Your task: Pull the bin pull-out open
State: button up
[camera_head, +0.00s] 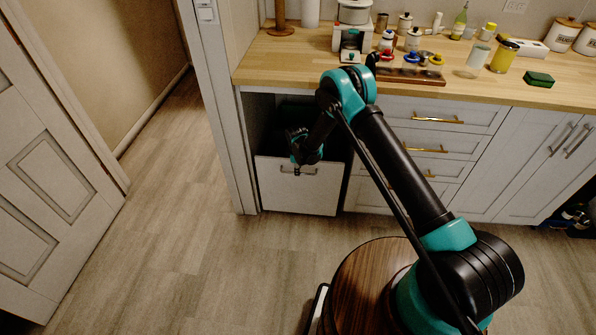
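The bin pull-out (285,197) has a pale grey front panel, low under the left end of the wooden counter. A dark gap shows above its top edge. Its bar handle (311,171) runs across the upper part of the panel. My gripper (297,170) points down at the handle, over its middle in this view. It is small and dark here, so whether the fingers touch or close on the handle cannot be told. My arm hides the right side of the gap. How far the panel stands out from the cabinet is hard to judge.
Drawers with brass handles (437,119) and cupboard doors stand to the right. The counter (290,60) holds jars, bottles and a small appliance. A white door frame (215,110) borders the bin on the left. The wooden floor (230,265) in front of the panel is clear.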

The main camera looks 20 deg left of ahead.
jog(key=shift+w+f, duration=0.15)
jog(key=shift+f, duration=0.6)
grip_shut()
